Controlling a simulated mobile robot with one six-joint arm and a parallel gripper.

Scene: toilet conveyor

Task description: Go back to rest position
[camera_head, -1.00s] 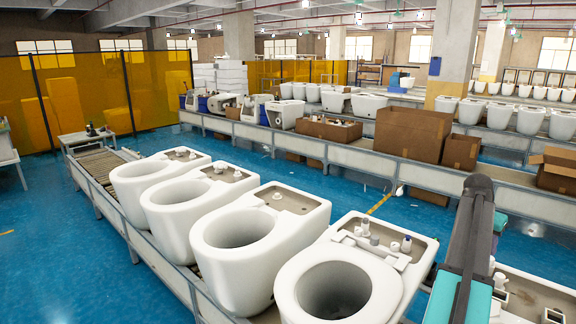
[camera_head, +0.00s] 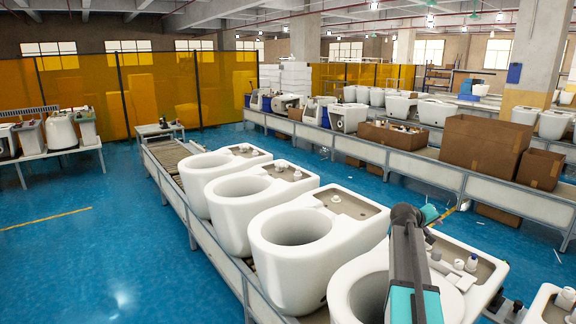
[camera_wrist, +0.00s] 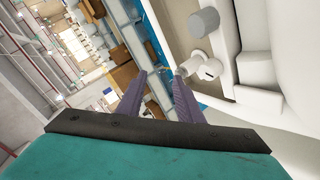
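My gripper (camera_wrist: 158,88) shows in the wrist view with its two purple-grey fingers apart and nothing between them. In the head view my arm reaches over the nearest white toilet (camera_head: 360,290), and the gripper's fingers cannot be made out there. In the wrist view a white toilet (camera_wrist: 285,60) fills the right side, with small white and grey fittings (camera_wrist: 204,22) on its recessed deck, close to the right finger. I cannot tell the exact gap between them.
Several toilets (camera_head: 300,240) stand in a row on the near conveyor (camera_head: 170,153). A second conveyor (camera_head: 400,160) behind carries toilets and cardboard boxes (camera_head: 487,143). Blue floor (camera_head: 90,260) is free at front left.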

